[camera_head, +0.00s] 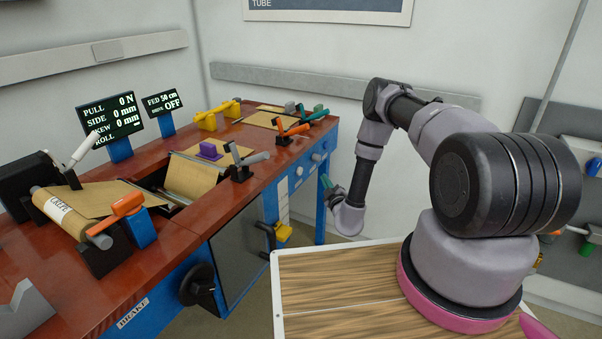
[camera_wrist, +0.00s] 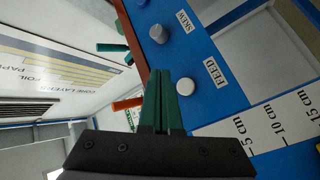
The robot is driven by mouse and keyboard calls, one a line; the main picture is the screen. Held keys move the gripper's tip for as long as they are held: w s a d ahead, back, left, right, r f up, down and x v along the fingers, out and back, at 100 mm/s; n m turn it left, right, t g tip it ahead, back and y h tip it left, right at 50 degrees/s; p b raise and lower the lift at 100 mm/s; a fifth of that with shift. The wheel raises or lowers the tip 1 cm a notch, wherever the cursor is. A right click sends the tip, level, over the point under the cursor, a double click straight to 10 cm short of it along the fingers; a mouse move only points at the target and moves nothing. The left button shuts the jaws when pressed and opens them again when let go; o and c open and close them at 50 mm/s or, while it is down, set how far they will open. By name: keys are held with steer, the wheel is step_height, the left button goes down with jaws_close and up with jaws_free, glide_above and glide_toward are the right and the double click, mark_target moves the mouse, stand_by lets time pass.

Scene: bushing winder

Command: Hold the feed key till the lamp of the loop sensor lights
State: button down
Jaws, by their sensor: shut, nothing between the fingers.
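The feed key is a pale round button (camera_wrist: 185,86) beside the word FEED on the blue front panel; it also shows in the head view (camera_head: 299,171). My gripper (camera_wrist: 163,76) is shut and empty, its green fingertips close beside the key. I cannot tell whether they touch it. In the head view my gripper (camera_head: 327,182) is in front of the blue panel. A yellow part (camera_head: 284,232), possibly the loop sensor, sits low by the white centimetre scale (camera_head: 283,200). I cannot make out a lit lamp. The small display (camera_head: 162,102) reads FED 50 cm and OFF.
A grey SKEW knob (camera_wrist: 158,33) is near the key on the same panel. The larger display (camera_head: 110,118) reads PULL 0 N. A black handle (camera_head: 265,236) and a brake knob (camera_head: 198,286) stick out of the front. A wood-topped surface (camera_head: 340,285) is under my arm.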

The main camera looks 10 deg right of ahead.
mark_target(300, 171)
steer(key=w+a, duration=0.4)
steer(key=a, duration=0.1)
steer(key=shift+a, duration=0.3)
steer(key=shift+w+a, duration=0.15)
stand_by(1.8)
steer(key=shift+w+a, duration=0.15)
steer(key=shift+a, duration=0.05)
